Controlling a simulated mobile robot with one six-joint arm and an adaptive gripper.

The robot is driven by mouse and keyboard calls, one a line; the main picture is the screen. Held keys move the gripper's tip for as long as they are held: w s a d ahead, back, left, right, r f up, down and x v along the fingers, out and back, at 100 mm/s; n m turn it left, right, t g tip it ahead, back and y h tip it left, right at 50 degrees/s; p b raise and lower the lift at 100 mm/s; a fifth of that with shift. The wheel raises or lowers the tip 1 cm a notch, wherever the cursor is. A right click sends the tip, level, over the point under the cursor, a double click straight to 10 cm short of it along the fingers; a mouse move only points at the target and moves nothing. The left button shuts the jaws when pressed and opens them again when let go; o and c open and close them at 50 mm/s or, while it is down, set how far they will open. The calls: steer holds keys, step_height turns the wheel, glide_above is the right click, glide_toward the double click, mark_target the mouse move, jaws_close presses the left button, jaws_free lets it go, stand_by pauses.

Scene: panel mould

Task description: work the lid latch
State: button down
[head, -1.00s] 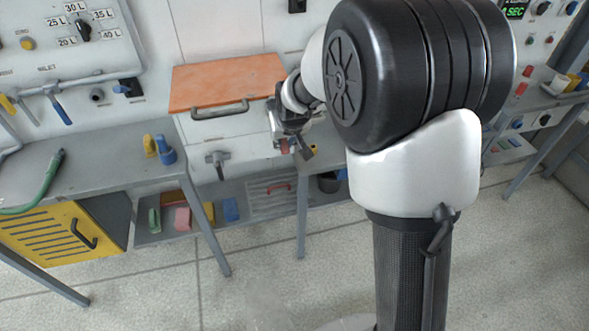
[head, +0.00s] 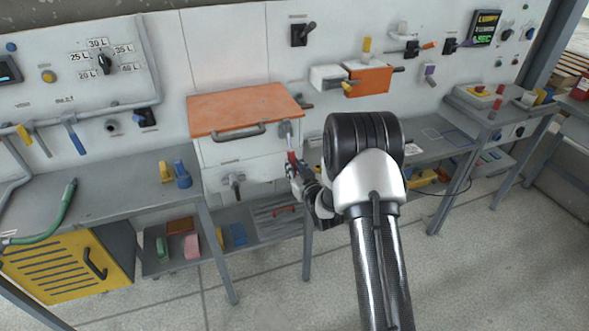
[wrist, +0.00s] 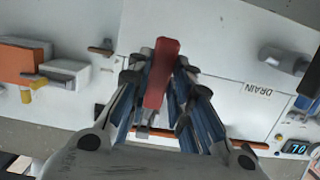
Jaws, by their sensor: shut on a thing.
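The orange lid (head: 245,104) lies closed-looking on top of a white box (head: 240,148), with a dark bar handle along its front. A latch with a red handle (head: 292,158) hangs at the box's front right corner, below a grey mount (head: 286,131). My gripper (head: 293,169) is at this red handle. In the wrist view, the red handle (wrist: 161,72) stands between the two fingers of my gripper (wrist: 163,85), which is shut on it. The fingers hide its lower part, and I cannot tell whether the latch is fastened.
A drain valve (head: 233,181) sticks out below the lid, left of my gripper. A workbench (head: 95,190) with blue and yellow pieces stands at left. A second orange block (head: 370,79) sits on the wall at right. A low shelf is beneath.

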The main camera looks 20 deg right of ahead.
steer(key=shift+w+f+t, duration=0.3)
steer(key=shift+w+t, duration=0.25)
steer(key=shift+t, duration=0.05)
steer(key=shift+w+f+t, duration=0.3)
steer(key=shift+w+t, duration=0.25)
steer(key=shift+t, duration=0.05)
steer(key=shift+w+t, duration=0.25)
steer(key=shift+t, duration=0.25)
steer(key=c, duration=1.9)
jaws_free()
steer(key=o, duration=0.5)
steer(key=shift+f, duration=0.2)
steer(key=shift+c, duration=0.2)
steer(key=s+f, duration=0.1)
steer(key=s, duration=1.1)
